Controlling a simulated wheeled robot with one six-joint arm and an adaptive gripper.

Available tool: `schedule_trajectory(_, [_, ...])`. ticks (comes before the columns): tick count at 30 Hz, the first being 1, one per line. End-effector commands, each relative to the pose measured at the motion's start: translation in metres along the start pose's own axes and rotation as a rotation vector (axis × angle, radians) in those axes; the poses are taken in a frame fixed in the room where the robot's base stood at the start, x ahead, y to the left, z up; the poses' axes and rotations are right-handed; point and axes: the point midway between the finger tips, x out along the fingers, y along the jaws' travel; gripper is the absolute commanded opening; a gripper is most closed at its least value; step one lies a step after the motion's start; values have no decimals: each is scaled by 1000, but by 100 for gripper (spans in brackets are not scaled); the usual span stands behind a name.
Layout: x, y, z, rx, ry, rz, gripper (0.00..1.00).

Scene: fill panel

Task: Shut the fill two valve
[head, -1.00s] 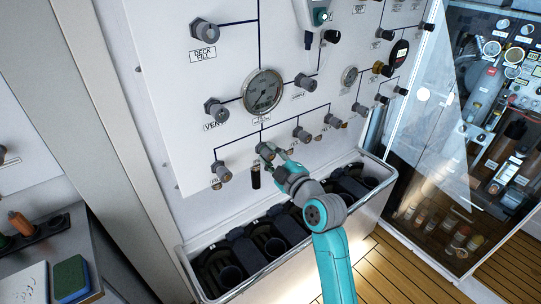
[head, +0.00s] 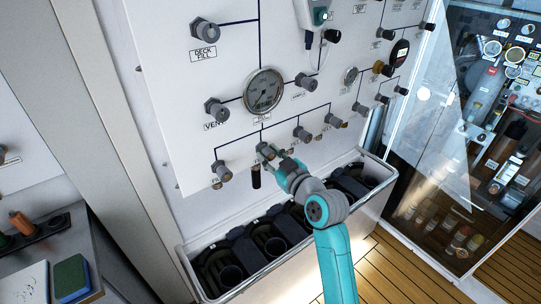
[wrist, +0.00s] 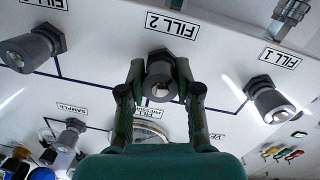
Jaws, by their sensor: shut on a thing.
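The fill two valve is a grey knob on a dark hex base on the white panel; in the wrist view the knob (wrist: 160,85) sits under an upside-down FILL 2 label (wrist: 172,24). My gripper (wrist: 160,95) has one finger on each side of this knob and is shut on it. In the head view my gripper (head: 278,158) is at the knob (head: 265,150) in the lower row, partly covering it, and its label is hidden there. I cannot tell from the knob's face how far the valve is turned.
The fill one knob (wrist: 268,100) and the fill three knob (wrist: 33,48) flank it with clear gaps. A round gauge (head: 263,91) is above. A trough (head: 215,285) with dark containers stands below the panel, under my arm. A glass-doored cabinet (head: 480,120) is at right.

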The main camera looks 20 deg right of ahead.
Motion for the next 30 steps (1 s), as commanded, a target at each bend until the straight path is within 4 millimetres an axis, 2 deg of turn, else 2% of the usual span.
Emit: schedule_trajectory(30, [0,-2,0,960,-50,-65,0])
